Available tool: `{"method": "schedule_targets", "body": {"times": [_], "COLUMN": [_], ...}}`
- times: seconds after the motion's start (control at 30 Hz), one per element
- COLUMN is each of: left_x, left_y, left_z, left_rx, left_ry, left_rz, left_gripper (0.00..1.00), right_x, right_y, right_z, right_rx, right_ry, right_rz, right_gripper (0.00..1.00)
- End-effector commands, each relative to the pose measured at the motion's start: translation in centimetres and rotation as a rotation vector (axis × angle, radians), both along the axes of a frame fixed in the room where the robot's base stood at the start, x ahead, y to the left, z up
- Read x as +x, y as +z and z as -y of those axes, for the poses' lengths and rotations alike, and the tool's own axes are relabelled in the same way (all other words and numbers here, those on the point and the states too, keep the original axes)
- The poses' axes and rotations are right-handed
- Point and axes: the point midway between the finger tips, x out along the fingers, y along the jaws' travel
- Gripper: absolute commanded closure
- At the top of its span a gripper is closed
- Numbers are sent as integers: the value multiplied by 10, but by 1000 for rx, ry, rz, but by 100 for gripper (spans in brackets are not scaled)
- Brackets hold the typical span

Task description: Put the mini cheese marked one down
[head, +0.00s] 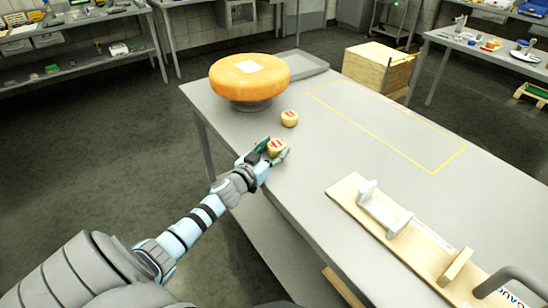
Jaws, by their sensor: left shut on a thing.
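My left gripper (267,156) is shut on a mini cheese (278,147), a small pale yellow wheel with a red mark on its face. The gripper is over the left edge of the grey table. Whether the cheese touches the tabletop is hard to tell. A second mini cheese (289,118), also with a red mark, sits on the table just beyond it. The marks are too small to read. My right gripper is not in view.
A large orange cheese wheel (249,75) with a white label rests on a dark round stand (251,105). A grey tray (300,66) lies behind it. A yellow outlined rectangle (447,161) on the table is empty. A wooden gauge board (352,196) lies near the front right.

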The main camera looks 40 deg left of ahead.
Motion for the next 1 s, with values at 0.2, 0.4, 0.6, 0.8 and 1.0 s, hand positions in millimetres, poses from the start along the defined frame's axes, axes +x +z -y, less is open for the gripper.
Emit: {"method": "schedule_targets", "body": {"times": [0.2, 0.4, 0.6, 0.8, 1.0], "left_x": [0, 0, 0, 0, -16], "left_y": [2, -1, 0, 0, -3], "left_z": [0, 0, 0, 0, 1], "left_rx": [1, 0, 1, 2, 6], "left_ry": [0, 0, 0, 0, 0], "left_rz": [1, 0, 0, 0, 0], "left_gripper": [82, 39, 31, 31, 31], "right_x": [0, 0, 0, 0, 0], "right_y": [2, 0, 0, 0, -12], "right_z": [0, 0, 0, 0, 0], "right_rx": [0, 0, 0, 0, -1], "right_ry": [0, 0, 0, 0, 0], "right_rz": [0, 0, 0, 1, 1], "right_gripper": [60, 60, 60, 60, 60]}}
